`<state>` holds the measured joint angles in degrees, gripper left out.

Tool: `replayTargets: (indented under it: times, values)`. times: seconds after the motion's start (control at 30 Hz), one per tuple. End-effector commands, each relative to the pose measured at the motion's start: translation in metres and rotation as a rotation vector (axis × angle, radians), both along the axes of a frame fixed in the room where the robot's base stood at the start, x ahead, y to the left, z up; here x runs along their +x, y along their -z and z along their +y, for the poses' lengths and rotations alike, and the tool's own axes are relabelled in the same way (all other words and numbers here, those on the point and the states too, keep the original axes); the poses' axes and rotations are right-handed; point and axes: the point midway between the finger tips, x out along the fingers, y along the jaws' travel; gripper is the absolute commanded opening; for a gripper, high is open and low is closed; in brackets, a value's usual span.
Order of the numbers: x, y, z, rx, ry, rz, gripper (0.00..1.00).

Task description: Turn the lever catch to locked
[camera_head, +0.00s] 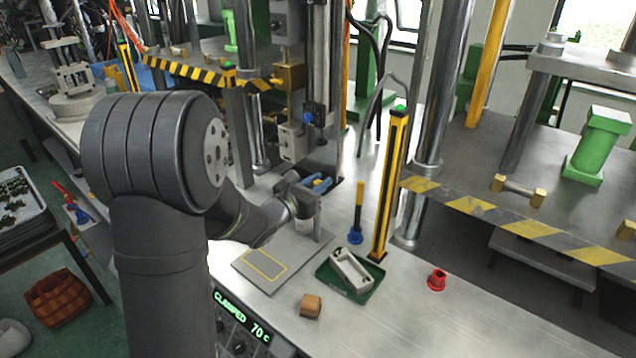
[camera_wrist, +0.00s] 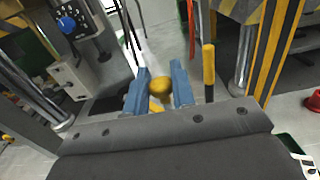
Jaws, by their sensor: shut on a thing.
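My gripper (camera_head: 318,183) is at the press on the left, just above the metal bench, with its blue fingers pointing to the press. In the wrist view the two blue fingers (camera_wrist: 159,82) stand on either side of a yellow rounded knob (camera_wrist: 160,90), shut on it. The knob appears to be the end of the lever catch. The rest of the lever is hidden, and I cannot tell its angle.
A yellow-and-black handle with a blue base (camera_head: 356,234) stands upright right of my gripper. A striped post (camera_head: 391,185), a green tray (camera_head: 337,287) with a pale metal part, a brown block (camera_head: 311,306) and a red piece (camera_head: 437,280) are nearby.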

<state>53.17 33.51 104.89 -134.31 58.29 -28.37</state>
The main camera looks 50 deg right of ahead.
Motion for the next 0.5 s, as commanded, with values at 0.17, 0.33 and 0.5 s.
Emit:
replayTargets:
  times: [0.17, 0.33, 0.5]
  values:
    - [-0.0013, -0.0015, -0.0008, -0.003, -0.101, 0.000, 0.00]
    - [-0.0012, -0.0020, -0.0009, -0.004, -0.190, -0.001, 0.00]
    - [-0.0006, -0.0020, -0.0004, -0.003, -0.251, -0.002, 0.00]
